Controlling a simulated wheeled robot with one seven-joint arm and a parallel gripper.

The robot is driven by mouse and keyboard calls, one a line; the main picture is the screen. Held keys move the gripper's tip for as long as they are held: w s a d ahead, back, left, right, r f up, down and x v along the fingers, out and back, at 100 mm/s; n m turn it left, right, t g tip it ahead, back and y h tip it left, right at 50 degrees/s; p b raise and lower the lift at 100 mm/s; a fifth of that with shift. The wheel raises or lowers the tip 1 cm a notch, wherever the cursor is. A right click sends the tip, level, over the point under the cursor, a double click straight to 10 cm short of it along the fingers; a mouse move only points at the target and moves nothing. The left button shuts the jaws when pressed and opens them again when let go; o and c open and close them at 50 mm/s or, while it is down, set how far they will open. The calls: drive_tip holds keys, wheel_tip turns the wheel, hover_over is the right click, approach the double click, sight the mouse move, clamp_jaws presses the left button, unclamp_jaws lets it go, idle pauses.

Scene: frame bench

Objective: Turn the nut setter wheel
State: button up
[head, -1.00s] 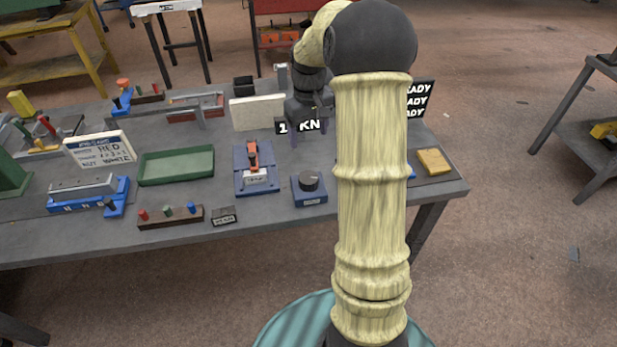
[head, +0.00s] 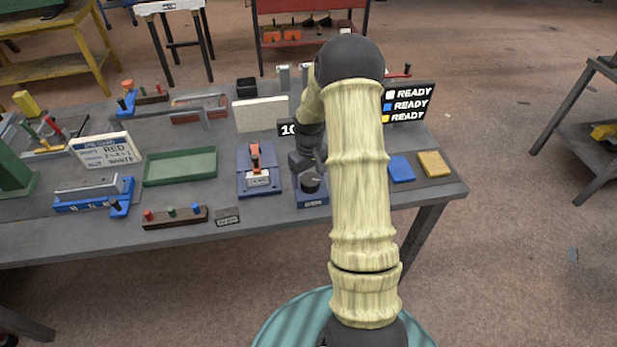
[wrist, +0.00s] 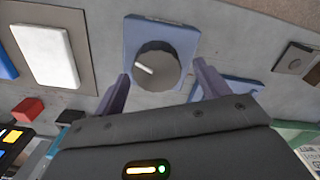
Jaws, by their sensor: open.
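The nut setter wheel appears to be the dark round knob (head: 310,183) on a small blue base (head: 313,202) near the bench's front edge. In the wrist view the knob (wrist: 157,66) has a white pointer line on its face, and its blue base (wrist: 133,35) lies around it. My gripper (wrist: 163,86) is open, with one purple finger at each lower side of the knob. I see no clear contact, and the wrist body hides the lower part of the view. In the head view my gripper (head: 304,172) is right at the knob, partly hiding it.
A blue fixture with a red-topped lever (head: 257,176) stands just left of the knob. Blue (head: 401,169) and yellow (head: 434,163) pads lie to the right. A READY sign (head: 407,103) stands behind. A green tray (head: 180,167) and peg rack (head: 175,217) are further left.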

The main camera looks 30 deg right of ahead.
drive_tip(key=shift+s+d+f, duration=0.1)
drive_tip(key=shift+d+f, duration=0.15)
drive_tip(key=shift+f, duration=0.8)
drive_tip(key=shift+a, duration=0.1)
drive_tip(key=c, duration=1)
drive_tip(key=m+b, duration=0.1)
drive_tip(key=m, duration=0.3)
drive_tip(key=shift+r, duration=0.1)
drive_tip(key=o, duration=1)
